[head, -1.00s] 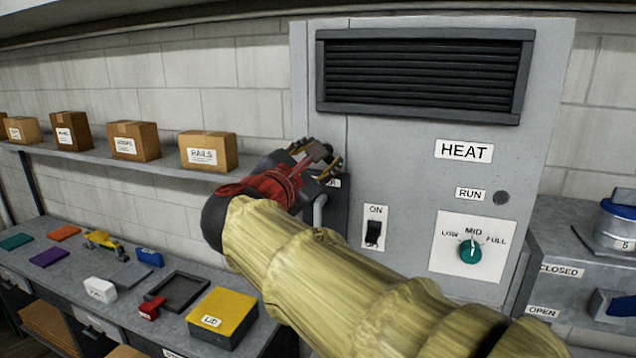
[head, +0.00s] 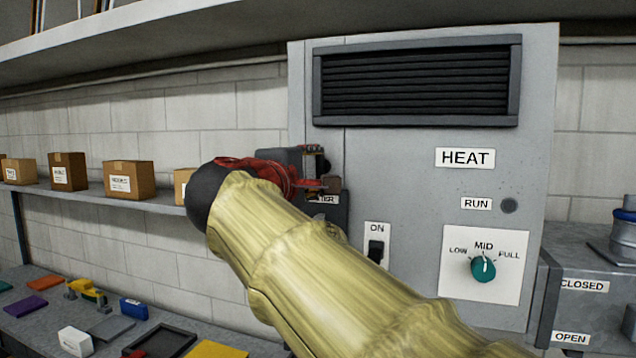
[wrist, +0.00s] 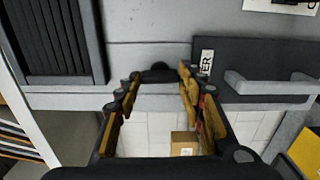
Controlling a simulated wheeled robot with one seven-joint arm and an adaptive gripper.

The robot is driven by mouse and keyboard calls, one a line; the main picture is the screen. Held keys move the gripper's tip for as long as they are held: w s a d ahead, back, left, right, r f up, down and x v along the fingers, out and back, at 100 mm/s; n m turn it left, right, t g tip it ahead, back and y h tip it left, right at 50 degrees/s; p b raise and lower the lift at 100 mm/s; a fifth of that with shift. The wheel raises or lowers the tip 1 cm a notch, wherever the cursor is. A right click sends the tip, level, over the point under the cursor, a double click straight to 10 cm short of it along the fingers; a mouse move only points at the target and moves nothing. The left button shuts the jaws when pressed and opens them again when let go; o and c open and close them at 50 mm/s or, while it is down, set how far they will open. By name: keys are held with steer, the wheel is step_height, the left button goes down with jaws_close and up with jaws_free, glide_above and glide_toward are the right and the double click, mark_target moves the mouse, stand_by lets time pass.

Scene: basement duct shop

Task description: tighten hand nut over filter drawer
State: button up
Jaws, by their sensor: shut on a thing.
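The filter drawer (head: 335,222) is a dark front low on the left of the grey heater cabinet, partly covered by my arm. Its label, cut off to "TER", shows in the head view. In the wrist view the drawer (wrist: 285,58) lies at the right with its pale handle (wrist: 270,87). The hand nut (wrist: 160,72) is a small dark knob on the cabinet beside the drawer, between my fingertips. My gripper (head: 322,170) is shut on it just above the drawer. In the head view the gripper hides the nut.
Right of the drawer are an ON switch (head: 376,250) and a green dial (head: 483,267). A vent grille (head: 418,82) is above. A shelf with cardboard boxes (head: 128,180) and a bench with loose parts are at left. A grey box (head: 580,262) stands at right.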

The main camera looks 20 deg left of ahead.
steer(key=shift+m, duration=0.3)
stand_by(0.4)
steer(key=o, duration=1.2)
steer(key=s, duration=0.8)
steer(key=s+a, duration=0.1)
steer(key=s, duration=0.3)
